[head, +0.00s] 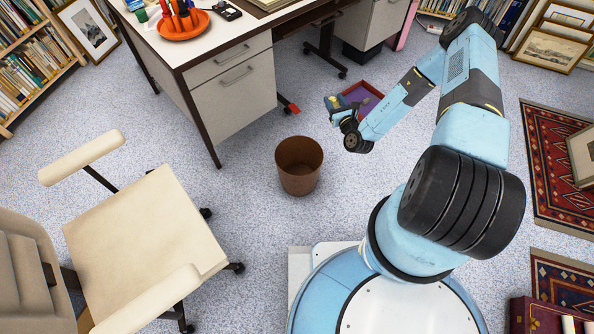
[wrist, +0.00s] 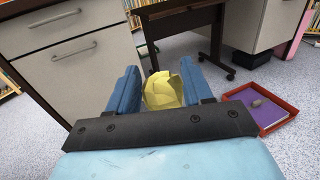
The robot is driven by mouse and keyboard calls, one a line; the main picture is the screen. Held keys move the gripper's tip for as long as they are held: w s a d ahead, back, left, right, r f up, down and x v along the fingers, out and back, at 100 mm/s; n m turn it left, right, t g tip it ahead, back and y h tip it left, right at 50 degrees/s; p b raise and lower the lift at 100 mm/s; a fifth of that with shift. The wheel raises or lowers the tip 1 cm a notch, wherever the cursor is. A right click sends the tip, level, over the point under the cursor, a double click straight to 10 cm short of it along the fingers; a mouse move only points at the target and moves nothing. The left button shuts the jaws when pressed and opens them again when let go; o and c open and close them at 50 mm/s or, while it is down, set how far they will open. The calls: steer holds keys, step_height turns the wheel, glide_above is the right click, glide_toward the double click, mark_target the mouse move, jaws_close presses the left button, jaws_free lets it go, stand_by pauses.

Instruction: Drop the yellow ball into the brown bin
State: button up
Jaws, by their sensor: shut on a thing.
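The yellow ball (wrist: 163,90) looks faceted, like crumpled paper, and sits between the two blue fingers of my gripper (wrist: 162,86) in the wrist view. The gripper is shut on it. In the head view my gripper (head: 335,103) is held out above the floor, up and to the right of the bin, and the ball is barely visible there. The brown bin (head: 299,181) stands upright on the floor, open at the top. The part of its inside that shows looks empty. I do not see the bin in the wrist view.
A desk with grey drawers (head: 233,105) stands behind and left of the bin. A beige chair (head: 145,235) is at the left. A red tray (head: 378,91) with a purple item lies on the floor behind my gripper; it also shows in the wrist view (wrist: 290,112). Carpet around the bin is clear.

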steer(key=s+a+f+n+g+y, duration=0.1)
steer(key=a+f+n+g+y, duration=0.2)
steer(key=f, duration=0.9)
steer(key=s+a+f+n+g+y, duration=0.2)
steer(key=a+f+y, duration=0.4)
steer(key=f, duration=0.6)
steer(key=shift+s+a+n+g, duration=0.15)
steer(key=shift+a+n+g, duration=0.7)
steer(key=shift+n, duration=0.25)
steer(key=o, duration=1.2)
steer(key=shift+c, duration=0.2)
steer(key=v, duration=1.3)
steer(key=shift+s+d, duration=0.25)
steer(key=shift+d, duration=0.05)
